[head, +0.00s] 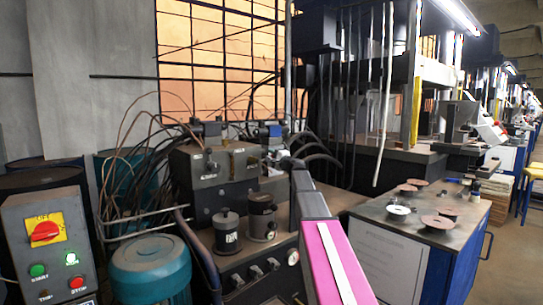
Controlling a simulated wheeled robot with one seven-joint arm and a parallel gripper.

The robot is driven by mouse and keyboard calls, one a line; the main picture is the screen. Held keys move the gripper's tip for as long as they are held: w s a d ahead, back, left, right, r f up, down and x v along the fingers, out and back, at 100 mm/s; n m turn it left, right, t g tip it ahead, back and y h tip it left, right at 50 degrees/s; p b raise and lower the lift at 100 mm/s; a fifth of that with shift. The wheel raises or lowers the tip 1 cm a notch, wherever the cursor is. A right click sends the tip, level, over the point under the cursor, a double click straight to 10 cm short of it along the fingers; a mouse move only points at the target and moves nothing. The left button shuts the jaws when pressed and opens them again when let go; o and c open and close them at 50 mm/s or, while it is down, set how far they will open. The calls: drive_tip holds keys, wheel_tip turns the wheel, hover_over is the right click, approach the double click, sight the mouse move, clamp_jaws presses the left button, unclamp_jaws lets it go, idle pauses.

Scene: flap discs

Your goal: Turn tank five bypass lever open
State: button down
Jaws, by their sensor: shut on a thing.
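The hydraulic tank unit (262,243) stands in the middle of the head view, with a dark valve block (213,166) on top. My arm reaches up from the bottom, and its far end, my gripper (286,161), is small and dark at the right side of the block. It is shut on a small part there, by its place the bypass lever. The lever's shape and angle are hidden by my gripper and arm. Several small valve knobs (255,271) and a round gauge (292,257) are on the tank front. No tank number is readable.
A control box (45,246) with a red rotary switch stands at left, beside a teal motor (150,268). Hoses (125,165) loop behind the block. Two dark cylinders (262,217) stand on the tank. A bench (385,213) with several discs is at right.

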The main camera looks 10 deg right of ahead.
drive_tip(key=shift+f, duration=0.1)
idle(0.3)
drive_tip(key=c, duration=0.8)
unclamp_jaws()
drive_tip(key=shift+s, duration=0.1)
drive_tip(key=v, duration=1)
drive_tip(key=shift+s+d+f, duration=0.1)
drive_tip(key=shift+s+d, duration=0.1)
drive_tip(key=shift+s, duration=0.05)
